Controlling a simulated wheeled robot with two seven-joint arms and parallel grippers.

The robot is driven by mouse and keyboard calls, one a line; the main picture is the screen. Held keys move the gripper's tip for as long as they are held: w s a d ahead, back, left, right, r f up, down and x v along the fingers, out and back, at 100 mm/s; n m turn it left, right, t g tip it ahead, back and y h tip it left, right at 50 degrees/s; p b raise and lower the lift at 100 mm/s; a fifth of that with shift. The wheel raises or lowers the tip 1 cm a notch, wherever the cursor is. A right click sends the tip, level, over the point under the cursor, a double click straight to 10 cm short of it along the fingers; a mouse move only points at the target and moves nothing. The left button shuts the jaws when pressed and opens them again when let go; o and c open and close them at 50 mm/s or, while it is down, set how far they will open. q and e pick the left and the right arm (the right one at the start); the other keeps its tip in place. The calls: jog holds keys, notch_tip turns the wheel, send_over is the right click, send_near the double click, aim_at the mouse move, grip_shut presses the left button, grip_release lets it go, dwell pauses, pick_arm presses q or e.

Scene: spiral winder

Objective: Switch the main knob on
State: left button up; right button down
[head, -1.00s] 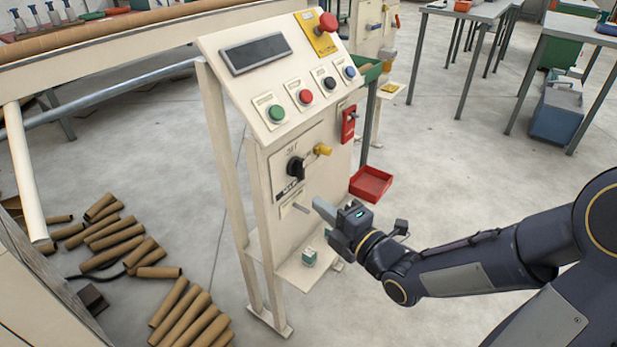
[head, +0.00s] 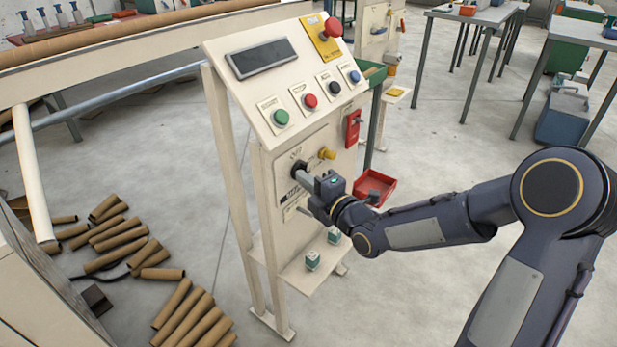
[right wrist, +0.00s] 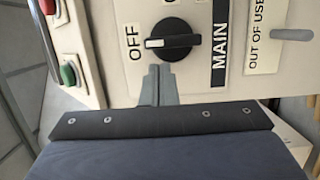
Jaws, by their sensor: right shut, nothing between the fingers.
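The black main knob (head: 298,168) sits on the cream control panel, partly hidden behind my right gripper in the head view. In the right wrist view the knob (right wrist: 178,38) is large, and the white mark on its handle points at the word OFF. A MAIN label (right wrist: 219,50) is beside it. My right gripper (head: 304,178) is shut and empty. Its fingertips (right wrist: 157,72) are close to the knob, by the white-marked end of the handle. I cannot tell whether they touch it. My left gripper is not in view.
A yellow knob (head: 327,154) and a red switch plate (head: 353,128) are close by. Colored buttons and a red emergency button (head: 332,27) are higher on the console. An out-of-use lever (right wrist: 293,35) is near the main knob. Cardboard tubes (head: 120,240) lie on the floor.

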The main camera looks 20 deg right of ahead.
jog(key=shift+w+d, duration=0.3)
jog(key=shift+d, duration=0.05)
